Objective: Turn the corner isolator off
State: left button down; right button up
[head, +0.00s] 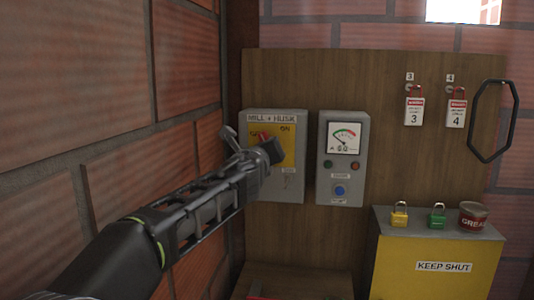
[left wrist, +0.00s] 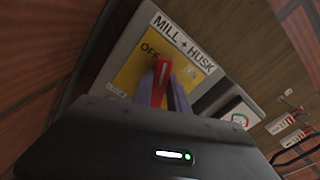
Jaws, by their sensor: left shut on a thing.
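The corner isolator is a grey box (head: 291,190) with a yellow plate, labelled MILL + HUSK, on the wooden board by the brick corner. It also shows in the left wrist view (left wrist: 128,50). Its red handle (left wrist: 160,84) has a white line on it and points up near the OFF word, with ON to the right. Whether it sits exactly at OFF I cannot tell. My left gripper (head: 257,145) reaches in from the left and is shut on the red handle; its fingers hide much of the handle. My right gripper is not in view.
A grey meter box (head: 329,187) with a dial and buttons is just right of the isolator. A brick wall (head: 100,150) is close on the left. A yellow cabinet (head: 425,285) with padlocks and a red tin (head: 473,216) stands lower right. Tags (head: 414,110) hang above.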

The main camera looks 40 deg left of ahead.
pick_arm(q)
jog(key=shift+s+a+f+n+b, duration=0.1)
jog(key=shift+f+n+b, duration=0.1)
jog(key=shift+n+b, duration=1.6)
jog(key=shift+a+f+n+b, duration=0.2)
jog(key=shift+n+b, duration=0.75)
jog(key=shift+n, duration=1.6)
jog(key=shift+s+f+n+b, duration=0.1)
jog(key=shift+f+n+b, duration=0.15)
jog(key=shift+n+b, duration=1.55)
jog(key=shift+n+p, duration=0.35)
jog(key=shift+n, duration=0.1)
jog(key=c, duration=1.3)
grip_release()
